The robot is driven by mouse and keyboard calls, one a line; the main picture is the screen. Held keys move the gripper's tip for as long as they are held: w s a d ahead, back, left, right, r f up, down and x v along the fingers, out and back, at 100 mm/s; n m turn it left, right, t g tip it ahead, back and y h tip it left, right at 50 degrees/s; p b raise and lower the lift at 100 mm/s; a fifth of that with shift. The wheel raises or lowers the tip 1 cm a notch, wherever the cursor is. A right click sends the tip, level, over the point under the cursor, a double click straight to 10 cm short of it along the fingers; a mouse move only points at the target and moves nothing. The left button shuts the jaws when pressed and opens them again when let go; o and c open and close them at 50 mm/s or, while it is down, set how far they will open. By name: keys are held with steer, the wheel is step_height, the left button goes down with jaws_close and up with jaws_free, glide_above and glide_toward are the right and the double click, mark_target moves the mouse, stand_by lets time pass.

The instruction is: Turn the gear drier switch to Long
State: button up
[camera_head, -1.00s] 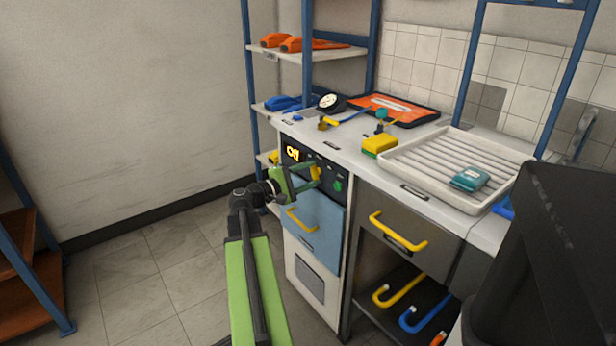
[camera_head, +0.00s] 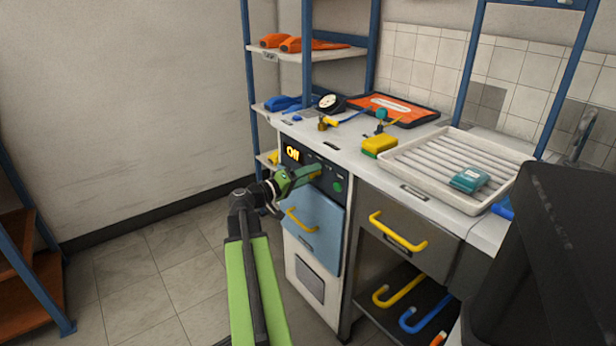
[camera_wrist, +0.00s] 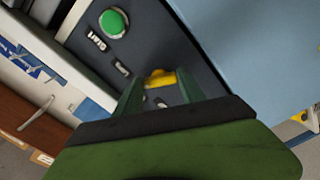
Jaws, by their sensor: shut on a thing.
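The gear drier is the unit with a dark control panel (camera_head: 329,180) above a blue drawer front (camera_head: 312,232). Its lit display (camera_head: 293,154) appears to read "Off". A yellow switch knob (camera_wrist: 160,77) sits on the panel in the wrist view, and a bit of yellow shows at the gripper tips in the head view (camera_head: 315,174). My green gripper (camera_wrist: 160,95) reaches the panel from the left and is shut on the yellow knob, with a finger on each side. The knob's lower part is hidden by the gripper. A green round button (camera_wrist: 114,22) and small white labels are beside it.
A large black object (camera_head: 560,260) fills the lower right. The floor at left is clear.

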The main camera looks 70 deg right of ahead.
steer(key=shift+w+m, duration=0.1)
steer(key=shift+m, duration=1.8)
steer(key=o, duration=1.3)
steer(key=shift+o, duration=0.3)
steer(key=shift+m, duration=0.3)
steer(key=v, duration=1.7)
steer(key=shift+a, duration=0.2)
